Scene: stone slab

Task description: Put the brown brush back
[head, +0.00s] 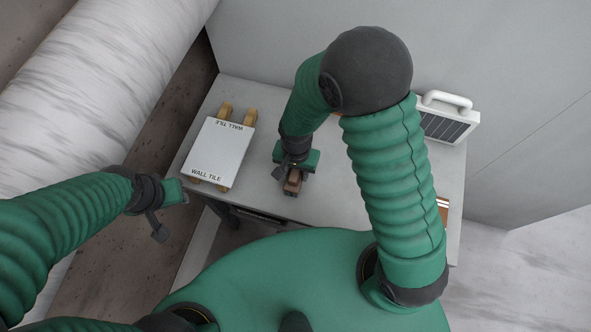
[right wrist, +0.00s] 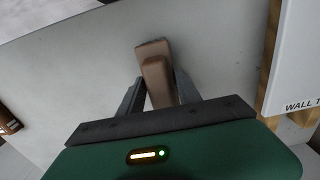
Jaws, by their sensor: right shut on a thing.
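The brown brush (head: 293,182) is between the fingers of my right gripper (head: 289,177), over the front middle of the grey slab table. In the right wrist view the brush (right wrist: 155,68) shows as a brown block, and my right gripper (right wrist: 158,92) is shut on it. I cannot tell whether the brush touches the table. My left gripper (head: 163,208) hangs off the table's left side, away from the brush, with its fingers apart and nothing between them.
A white wall tile box (head: 217,152) lies on wooden strips at the table's left. A white handled panel device (head: 446,120) stands at the back right. A brown item (head: 442,208) at the right edge is partly hidden by my arm. The table middle (head: 332,190) is clear.

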